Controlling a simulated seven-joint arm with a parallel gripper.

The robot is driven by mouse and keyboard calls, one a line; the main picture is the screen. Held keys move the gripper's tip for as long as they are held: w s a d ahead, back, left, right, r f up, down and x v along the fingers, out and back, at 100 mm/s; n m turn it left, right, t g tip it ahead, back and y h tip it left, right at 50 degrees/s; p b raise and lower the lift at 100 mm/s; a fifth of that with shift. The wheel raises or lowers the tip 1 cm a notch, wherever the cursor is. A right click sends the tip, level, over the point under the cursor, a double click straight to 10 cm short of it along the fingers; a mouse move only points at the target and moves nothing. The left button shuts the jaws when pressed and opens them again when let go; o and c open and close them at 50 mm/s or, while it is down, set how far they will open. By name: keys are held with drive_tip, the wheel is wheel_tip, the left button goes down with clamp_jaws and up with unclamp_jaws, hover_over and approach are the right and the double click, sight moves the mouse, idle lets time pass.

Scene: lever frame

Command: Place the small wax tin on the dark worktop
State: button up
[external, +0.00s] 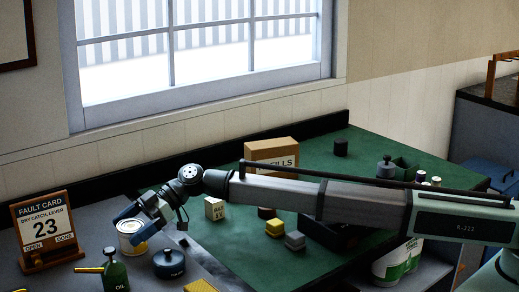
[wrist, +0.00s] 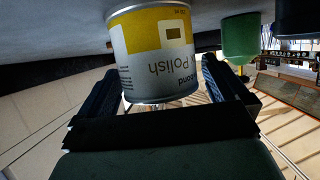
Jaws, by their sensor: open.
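A small yellow and white tin (external: 131,238) stands on the grey worktop (external: 98,236) at the left of the external view. In the wrist view the tin (wrist: 155,50) appears upside down, with "Polish" on its label; the word wax is not readable. My gripper (external: 138,222) is open and reaches down at the tin from the upper right. In the wrist view its two dark fingers (wrist: 158,68) lie on either side of the tin's near end. I cannot tell whether either finger touches it. A cabinet with a dark top (external: 490,94) stands at the far right.
A green oil can (external: 115,274) and a dark lidded pot (external: 168,264) stand close in front of the tin. A fault card stand (external: 45,231) is to its left. The green surface (external: 215,255) holds a cardboard box (external: 271,152), a white block (external: 214,208) and small blocks.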

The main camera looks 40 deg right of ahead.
drive_tip(key=v, duration=1.2)
